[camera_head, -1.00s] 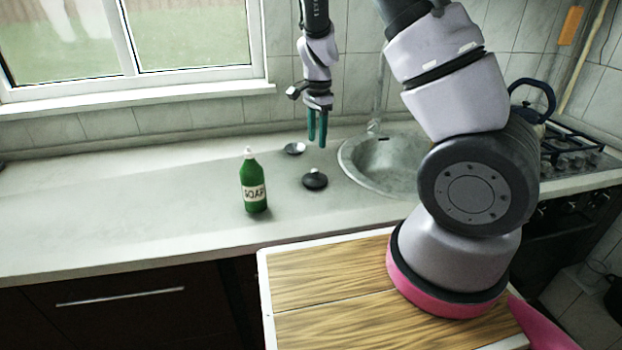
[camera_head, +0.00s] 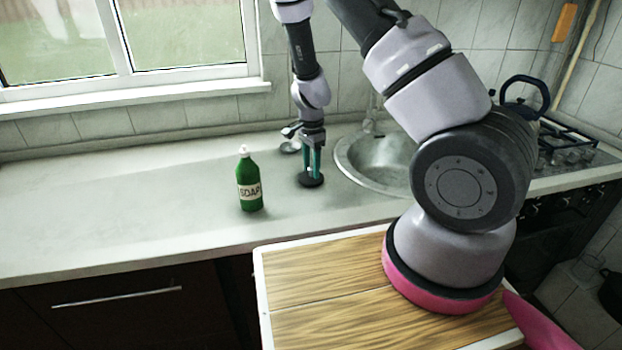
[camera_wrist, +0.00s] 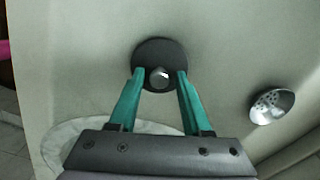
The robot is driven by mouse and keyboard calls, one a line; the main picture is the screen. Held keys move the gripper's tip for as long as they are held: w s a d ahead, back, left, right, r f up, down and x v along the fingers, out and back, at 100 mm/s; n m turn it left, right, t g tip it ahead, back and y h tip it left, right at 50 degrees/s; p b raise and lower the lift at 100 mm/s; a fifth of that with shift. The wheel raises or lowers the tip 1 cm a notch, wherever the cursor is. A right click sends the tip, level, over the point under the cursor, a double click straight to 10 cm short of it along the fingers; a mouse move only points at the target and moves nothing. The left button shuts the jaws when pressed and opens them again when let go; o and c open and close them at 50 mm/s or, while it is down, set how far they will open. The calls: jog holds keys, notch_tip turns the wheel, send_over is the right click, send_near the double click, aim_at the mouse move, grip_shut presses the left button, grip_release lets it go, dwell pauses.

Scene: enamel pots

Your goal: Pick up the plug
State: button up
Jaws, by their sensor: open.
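The plug (camera_head: 311,181) is a dark round disc lying flat on the counter, left of the sink. In the wrist view the plug (camera_wrist: 149,52) shows a light metal knob (camera_wrist: 159,77) standing up from it. My gripper (camera_head: 311,173) points straight down over the plug in the head view. Its teal fingers are open, and in the wrist view my gripper (camera_wrist: 159,76) has one fingertip on each side of the knob. The knob is not clamped. I cannot tell whether the fingertips touch the disc.
A metal strainer (camera_wrist: 272,106) lies near the plug; it also shows behind my gripper in the head view (camera_head: 289,147). A green soap bottle (camera_head: 250,184) stands to the left. The sink (camera_head: 372,160) is to the right. The counter's left side is clear.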

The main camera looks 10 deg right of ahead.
grip_shut()
jog(key=shift+r, duration=0.1)
